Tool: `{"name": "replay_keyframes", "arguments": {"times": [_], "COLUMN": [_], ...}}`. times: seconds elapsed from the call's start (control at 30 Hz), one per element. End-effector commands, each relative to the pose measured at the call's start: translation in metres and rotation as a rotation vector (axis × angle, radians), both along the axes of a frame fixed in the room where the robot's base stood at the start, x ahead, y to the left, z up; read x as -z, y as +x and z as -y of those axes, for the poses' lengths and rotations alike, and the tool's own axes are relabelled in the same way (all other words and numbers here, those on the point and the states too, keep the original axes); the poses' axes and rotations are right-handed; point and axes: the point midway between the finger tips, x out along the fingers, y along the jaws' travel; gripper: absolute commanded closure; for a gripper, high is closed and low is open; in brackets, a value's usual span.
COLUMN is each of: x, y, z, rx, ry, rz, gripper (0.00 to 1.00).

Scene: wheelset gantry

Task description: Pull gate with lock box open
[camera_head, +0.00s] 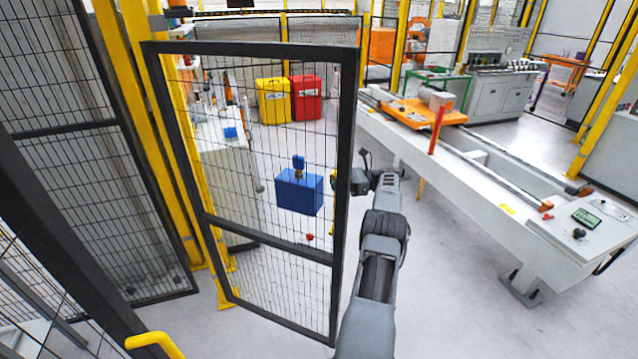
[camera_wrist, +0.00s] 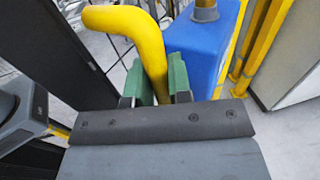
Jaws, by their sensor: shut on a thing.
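The gate (camera_head: 346,130) is a black-framed mesh panel in the middle of the head view. Its left side is by yellow posts; its right edge stands clear of any post. My gripper (camera_wrist: 158,82) has green finger pads shut on a bent yellow handle (camera_wrist: 152,42), beside the blue box. In the head view my gripper (camera_head: 342,181) is at the gate's right edge, with its fingertips partly hidden by the frame.
A white bench with rails (camera_head: 470,160) and a control panel (camera_head: 586,217) stands to the right. Fixed mesh fencing (camera_head: 85,160) is at the left, with another yellow handle (camera_head: 155,343) below. Yellow and red cases (camera_head: 306,97) stand behind. Grey floor between gate and bench is clear.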

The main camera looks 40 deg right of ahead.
Motion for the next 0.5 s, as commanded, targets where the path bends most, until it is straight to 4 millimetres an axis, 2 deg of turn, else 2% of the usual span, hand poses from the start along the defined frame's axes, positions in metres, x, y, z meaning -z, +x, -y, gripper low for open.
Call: {"name": "replay_keyframes", "arguments": {"times": [0.17, 0.5], "x": [0.0011, 0.0031], "y": [-0.0049, -0.0035], "z": [0.0062, 0.0036], "rx": [0.003, -0.005], "ry": [-0.003, -0.003], "rz": [-0.002, -0.004], "gripper": [1.0, 1.0]}}
